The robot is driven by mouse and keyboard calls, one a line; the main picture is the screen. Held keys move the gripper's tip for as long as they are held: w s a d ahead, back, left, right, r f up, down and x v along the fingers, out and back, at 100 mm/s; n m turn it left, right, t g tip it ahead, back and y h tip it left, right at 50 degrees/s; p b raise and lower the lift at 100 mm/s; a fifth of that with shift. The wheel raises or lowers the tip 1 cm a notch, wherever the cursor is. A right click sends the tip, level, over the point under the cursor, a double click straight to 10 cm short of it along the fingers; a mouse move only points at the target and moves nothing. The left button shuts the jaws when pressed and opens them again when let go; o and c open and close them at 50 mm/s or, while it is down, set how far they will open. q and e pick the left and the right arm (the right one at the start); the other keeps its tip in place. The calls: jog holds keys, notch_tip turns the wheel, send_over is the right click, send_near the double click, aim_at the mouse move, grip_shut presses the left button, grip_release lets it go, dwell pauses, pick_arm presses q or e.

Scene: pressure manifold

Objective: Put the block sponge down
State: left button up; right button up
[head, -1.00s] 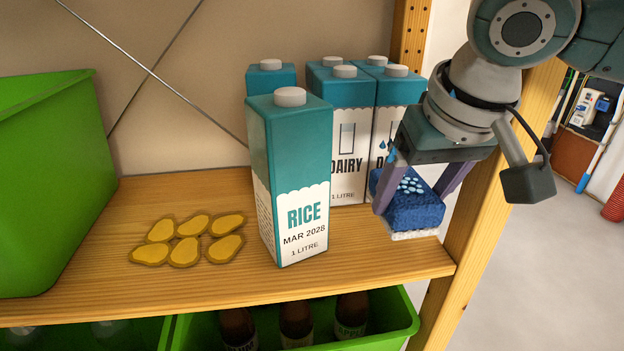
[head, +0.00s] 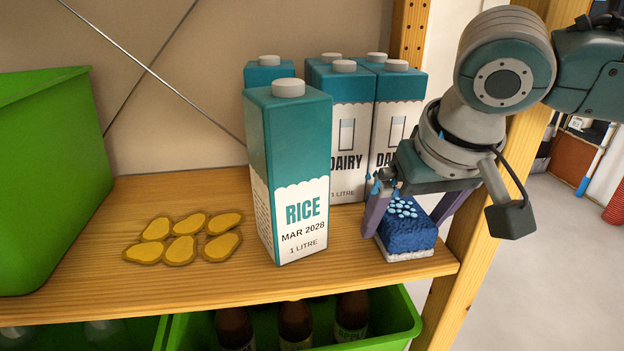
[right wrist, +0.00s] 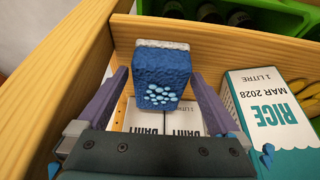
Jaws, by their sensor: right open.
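The block sponge (head: 408,236) is blue with a white underside and light-blue dots on top. It rests on the right end of the wooden shelf, near the front edge and the post. My right gripper (head: 408,222) is open around it, one finger on each side. In the right wrist view the sponge (right wrist: 162,75) lies between and beyond the two spread fingers (right wrist: 162,100), with gaps at both sides. My left gripper is not in view.
A rice carton (head: 290,180) stands left of the sponge, with several dairy cartons (head: 345,130) behind. A yellow trivet-like item (head: 182,240) and a green crate (head: 40,180) are farther left. A wooden post (head: 480,210) stands close at right. Bottles sit in a lower green crate (head: 385,343).

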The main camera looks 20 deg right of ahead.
jog(key=p+v, duration=0.4)
jog(key=v, duration=0.8)
jog(key=s+a+f+n+y, duration=0.35)
jog(key=s+a+f, duration=0.25)
jog(key=a, duration=0.4)
jog(key=s+d+f+h, duration=0.1)
jog(key=s+d+f, duration=0.1)
jog(key=s, duration=0.3)
jog(key=s+d+f+n+h, duration=0.1)
jog(key=s+d+f, duration=0.1)
jog(key=s, duration=0.3)
jog(key=shift+s+d+f+g, duration=0.15)
jog(key=shift+f+g, duration=0.15)
jog(key=shift+f, duration=0.05)
